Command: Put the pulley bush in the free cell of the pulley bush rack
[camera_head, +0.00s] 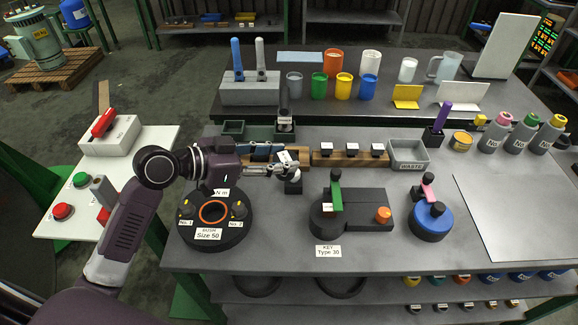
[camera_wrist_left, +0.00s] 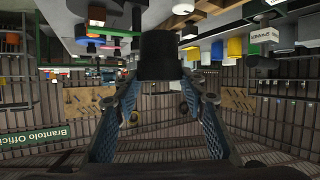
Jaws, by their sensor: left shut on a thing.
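My left gripper (camera_head: 284,171) reaches in from the left above the table, its fingers closed on a small dark cylinder, the pulley bush (camera_head: 293,186). In the left wrist view the black bush (camera_wrist_left: 160,60) sits between the two fingertips (camera_wrist_left: 163,78). A dark green rack (camera_head: 234,128) with cells stands behind the gripper. Its left cell looks empty, and a dark piece with a pale label (camera_head: 285,121) stands at its right end. The cells between are partly hidden.
A wooden rack (camera_head: 350,158) with several dark, white-topped pieces stands right of the gripper, beside a grey waste bin (camera_head: 408,155). The round "Bush Size 50" fixture (camera_head: 212,238) is below the arm. The "Key Type 30" fixture (camera_head: 352,210) is to the right.

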